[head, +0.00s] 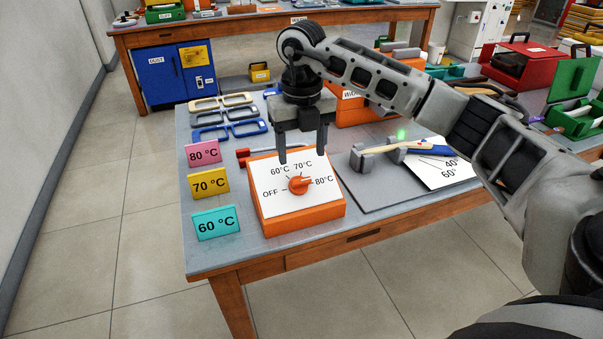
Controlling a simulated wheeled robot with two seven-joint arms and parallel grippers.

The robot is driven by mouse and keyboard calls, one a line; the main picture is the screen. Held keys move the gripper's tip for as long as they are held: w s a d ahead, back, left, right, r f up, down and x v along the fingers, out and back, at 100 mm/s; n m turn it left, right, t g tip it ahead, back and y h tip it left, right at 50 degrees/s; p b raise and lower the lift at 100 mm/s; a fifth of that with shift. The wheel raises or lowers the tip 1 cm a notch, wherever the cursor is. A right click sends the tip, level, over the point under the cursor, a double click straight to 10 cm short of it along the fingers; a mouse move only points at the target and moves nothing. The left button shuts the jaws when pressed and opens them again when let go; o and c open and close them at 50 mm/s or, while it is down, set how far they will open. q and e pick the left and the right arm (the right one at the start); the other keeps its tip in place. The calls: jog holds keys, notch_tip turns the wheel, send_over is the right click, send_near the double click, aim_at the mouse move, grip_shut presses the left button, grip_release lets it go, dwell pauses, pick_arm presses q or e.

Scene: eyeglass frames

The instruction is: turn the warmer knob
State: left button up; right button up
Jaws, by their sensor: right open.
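The warmer (282,216) is an orange box with a white slanted face, near the front of the grey-topped table. Its face reads OFF, 60°C, 70°C and 80°C around an orange knob (299,185). The knob's narrow end seems to point right, towards 80°C, but it is small in the picture. My right gripper (302,155) points down over the upper part of the warmer's face, with its fingers apart and nothing between them. Its fingertips show just above the knob in the picture; I cannot tell the height gap. My left gripper is not in view.
Pink 80 °C (203,153), yellow 70 °C (208,184) and teal 60 °C (216,223) cards stand left of the warmer. Eyeglass frames (240,128) lie behind them. A grey board (365,190) with clamps and a tool lies to the right.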

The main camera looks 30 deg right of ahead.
aim_at(302, 178)
notch_tip(302, 178, down, 7)
dwell(0.3)
jog(key=c, duration=0.9)
